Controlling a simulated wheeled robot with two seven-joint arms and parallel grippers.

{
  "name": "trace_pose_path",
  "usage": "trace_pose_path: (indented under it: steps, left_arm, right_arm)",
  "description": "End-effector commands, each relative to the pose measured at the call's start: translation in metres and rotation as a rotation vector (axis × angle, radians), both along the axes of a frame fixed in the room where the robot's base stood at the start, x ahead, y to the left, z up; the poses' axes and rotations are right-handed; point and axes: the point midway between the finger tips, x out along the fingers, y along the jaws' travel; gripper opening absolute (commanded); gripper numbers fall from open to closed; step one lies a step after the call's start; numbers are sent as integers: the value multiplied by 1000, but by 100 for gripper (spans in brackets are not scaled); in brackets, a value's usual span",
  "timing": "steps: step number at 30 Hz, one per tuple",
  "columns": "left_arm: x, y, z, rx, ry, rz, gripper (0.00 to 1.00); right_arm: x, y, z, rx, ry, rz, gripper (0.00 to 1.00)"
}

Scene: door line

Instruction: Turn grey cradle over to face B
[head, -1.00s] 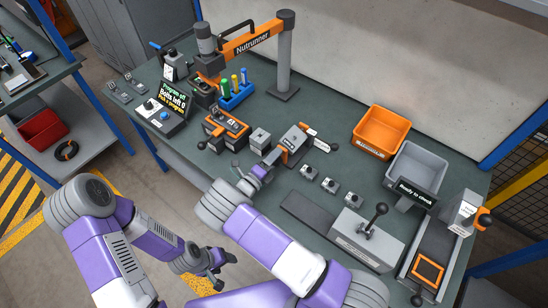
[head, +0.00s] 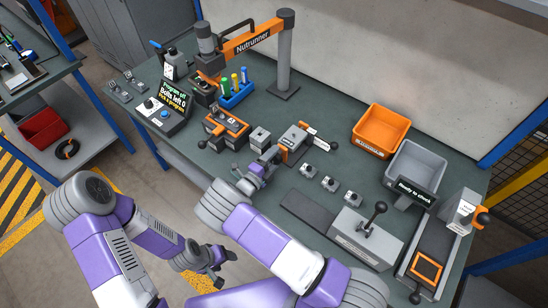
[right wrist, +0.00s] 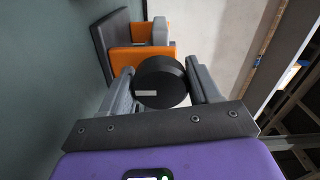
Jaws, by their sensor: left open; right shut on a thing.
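The grey cradle (head: 295,138) sits mid-bench in the head view, a grey block with orange parts and a white label on its right side. My right gripper (head: 272,155) is at the cradle's near left side. In the right wrist view my right gripper (right wrist: 160,88) is shut on a round black knob (right wrist: 162,75), with orange and grey cradle parts (right wrist: 135,60) behind it. Which face of the cradle is up I cannot read. My left gripper (head: 222,267) is open and empty, low in front of the bench and away from the cradle.
Left of the cradle stand a small grey block (head: 260,138) and an orange-topped fixture (head: 227,127). The orange bin (head: 380,130) and grey bin (head: 414,166) are further right. The nutrunner post (head: 284,60) stands behind.

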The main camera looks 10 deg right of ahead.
Motion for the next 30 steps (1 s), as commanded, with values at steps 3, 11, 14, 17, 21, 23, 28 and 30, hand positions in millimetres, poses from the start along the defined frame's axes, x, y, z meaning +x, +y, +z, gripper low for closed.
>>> trace_pose_path:
  steps: [3, 11, 14, 17, 21, 23, 28, 30]
  left_arm:
    - [0, 0, 0, 0, 0, 0, 61]
    - [0, 0, 0, 0, 0, 0, 61]
    - [0, 0, 0, 0, 0, 0, 61]
    - [0, 0, 0, 0, 0, 0, 61]
    - [0, 0, 0, 0, 0, 0, 61]
    - [0, 0, 0, 0, 0, 0, 61]
    - [0, 0, 0, 0, 0, 0, 61]
    - [0, 0, 0, 0, 0, 0, 61]
  right_arm:
    - [0, 0, -1, 1, 2, 1, 31]
    - [0, 0, -1, 2, 1, 1, 84]
    - [0, 0, 0, 1, 1, 1, 84]
    - [0, 0, 0, 2, 0, 1, 84]
    - [-5, 9, 0, 2, 0, 3, 84]
    - [-11, 16, 0, 3, 1, 3, 84]
    - [-29, 39, 0, 1, 1, 5, 84]
    - [-36, 47, 0, 1, 1, 3, 84]
